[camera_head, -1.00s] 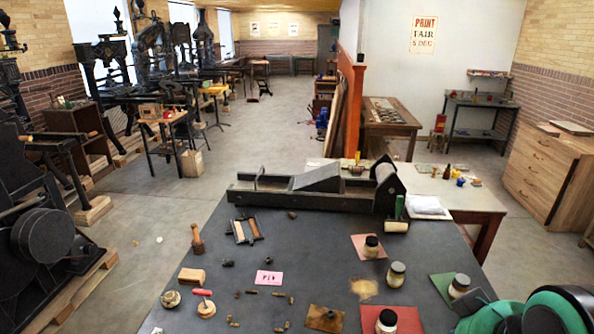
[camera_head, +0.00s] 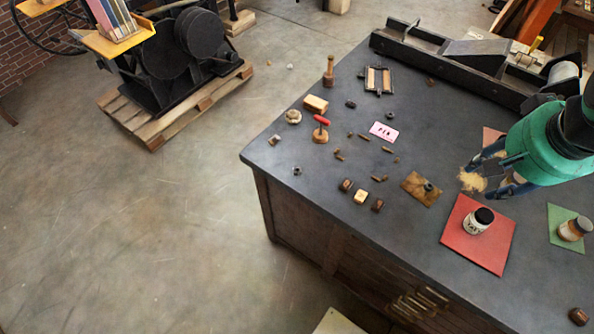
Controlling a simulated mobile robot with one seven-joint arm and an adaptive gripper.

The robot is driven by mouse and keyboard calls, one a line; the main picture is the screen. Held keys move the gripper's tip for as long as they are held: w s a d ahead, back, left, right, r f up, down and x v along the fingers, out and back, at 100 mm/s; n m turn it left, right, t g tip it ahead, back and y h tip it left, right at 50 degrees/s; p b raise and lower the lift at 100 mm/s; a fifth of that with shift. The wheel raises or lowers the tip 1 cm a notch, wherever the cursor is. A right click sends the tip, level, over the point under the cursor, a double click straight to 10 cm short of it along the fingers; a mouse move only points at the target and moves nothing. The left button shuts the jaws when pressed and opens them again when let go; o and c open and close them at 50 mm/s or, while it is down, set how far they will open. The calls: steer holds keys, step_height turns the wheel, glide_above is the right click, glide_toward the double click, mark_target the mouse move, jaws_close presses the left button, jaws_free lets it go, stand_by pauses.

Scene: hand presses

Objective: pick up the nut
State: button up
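Several small dark metal pieces lie on the dark table (camera_head: 405,232), and I cannot tell for sure which is the nut. One small dark ring-like piece (camera_head: 297,171), perhaps a nut, lies alone near the table's left edge. Another dark round piece (camera_head: 428,187) sits on a brown square (camera_head: 413,194). My green gripper (camera_head: 477,178) is over the right part of the table, left of its own arm. Its fingers are apart, with a tan heap showing between and beyond them. I see nothing held. The gripper is well to the right of both dark pieces.
A long black press bed (camera_head: 450,72) lines the back.

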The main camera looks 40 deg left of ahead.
steer(key=w+a+f+g, duration=0.1)
steer(key=w+a+f, duration=0.15)
steer(key=a, duration=0.35)
steer(key=w+a+f, duration=0.1)
steer(key=w+a, duration=0.2)
steer(key=a, duration=0.3)
steer(key=n+g+h, duration=0.1)
steer(key=n+g, duration=0.1)
steer(key=g, duration=0.1)
glide_above(297, 169)
step_height(297, 169, down, 21)
steer(key=shift+w+p, duration=0.2)
steer(key=shift+p, duration=0.15)
steer(key=shift+f, duration=0.1)
steer(key=shift+f+b, duration=0.55)
steer(key=shift+f, duration=3.65)
steer(key=shift+s+f+b, duration=0.1)
steer(key=shift+f+b, duration=0.45)
steer(key=shift+f, duration=2.05)
